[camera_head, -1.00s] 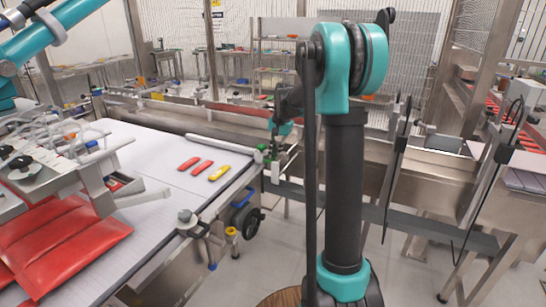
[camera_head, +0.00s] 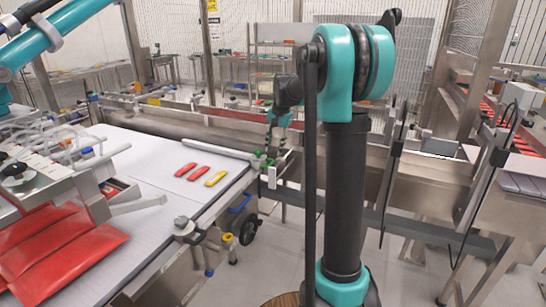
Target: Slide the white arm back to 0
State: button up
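A long white arm (camera_head: 218,149) lies across the far end of the pale conveyor belt (camera_head: 145,155). Its right end reaches a small green-and-metal fitting (camera_head: 263,160) at the belt's right edge. My gripper (camera_head: 269,146) points down just above and beside that fitting, small and partly lost against the dark rail behind. I cannot tell whether its fingers are apart or closed, or whether they touch the fitting. Any scale or 0 mark is too small to make out.
Two red packets (camera_head: 198,173) and a yellow packet (camera_head: 216,178) lie on the belt near the white arm. Large red packs (camera_head: 65,250) and a metal picker head with hoses (camera_head: 40,165) are at the left. A steel rail runs behind.

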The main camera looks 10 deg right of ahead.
notch_tip(320, 180, up, 6)
jog(key=shift+s+d+r, duration=0.25)
jog(key=shift+s+d, duration=0.1)
jog(key=shift+d, duration=0.1)
jog(key=shift+s, duration=0.1)
jog(key=s+f+n+t, duration=0.1)
jog(key=s+f+n, duration=0.1)
jog(key=s+f, duration=0.5)
jog(key=s+f+n+t+h, duration=0.1)
jog(key=s+f+n, duration=0.2)
jog(key=s+f, duration=0.5)
jog(key=s+f+n+t, duration=0.1)
jog(key=s+f, duration=0.7)
jog(key=s, duration=0.9)
jog(key=shift+s+f+n+h, duration=0.2)
jog(key=shift+n+h, duration=0.1)
jog(key=shift+n, duration=0.5)
jog(key=shift+o, duration=0.2)
jog(key=shift+a, duration=0.1)
